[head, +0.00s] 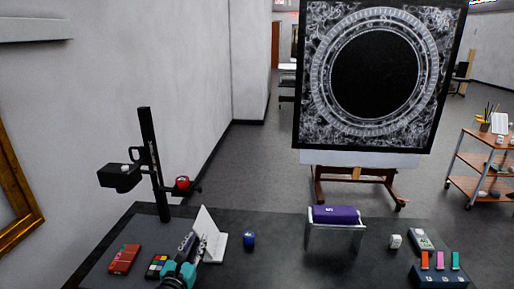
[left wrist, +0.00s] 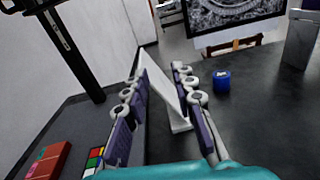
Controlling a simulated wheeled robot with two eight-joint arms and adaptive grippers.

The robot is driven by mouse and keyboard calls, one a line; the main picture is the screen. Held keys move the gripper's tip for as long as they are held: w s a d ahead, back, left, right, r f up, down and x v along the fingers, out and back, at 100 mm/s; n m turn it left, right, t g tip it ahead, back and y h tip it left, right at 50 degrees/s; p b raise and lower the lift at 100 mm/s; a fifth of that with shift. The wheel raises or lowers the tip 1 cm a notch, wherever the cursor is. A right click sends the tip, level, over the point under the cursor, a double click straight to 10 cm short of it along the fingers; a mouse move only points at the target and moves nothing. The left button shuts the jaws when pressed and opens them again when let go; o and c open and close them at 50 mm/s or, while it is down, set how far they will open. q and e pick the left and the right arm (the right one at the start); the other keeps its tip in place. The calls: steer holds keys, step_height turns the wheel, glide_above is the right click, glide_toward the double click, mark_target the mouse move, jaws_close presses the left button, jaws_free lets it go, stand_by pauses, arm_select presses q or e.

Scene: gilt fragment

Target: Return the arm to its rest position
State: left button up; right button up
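My left gripper (head: 194,243) is over the front left part of the dark table, in front of a white leaning panel on a stand (head: 212,236). In the left wrist view the two fingers of the left gripper (left wrist: 158,80) are spread apart with nothing held. The white panel (left wrist: 160,84) shows between and beyond them; I cannot tell the exact gap. My right arm and gripper are not in view.
A black post stand (head: 152,165) with a red item rises at the left. A red box (head: 124,259), a colour chart (head: 158,266) and a blue jar (head: 249,240) stand nearby. A purple roll (head: 335,214) rests on a rack. Table between jar and rack is clear.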

arm_select(q)
steer(key=s+d+m+g+h, duration=0.4)
steer(key=s+d+m, duration=0.55)
steer(key=m, duration=0.95)
steer(key=s+a+f+m+g+y, duration=0.2)
steer(key=s+m+g, duration=0.1)
steer(key=s+m, duration=0.4)
steer(key=s+a+f+m+g+y, duration=0.2)
steer(key=s+m+g+y, duration=0.1)
steer(key=s+m, duration=0.5)
steer(key=shift+f+m+y, duration=0.3)
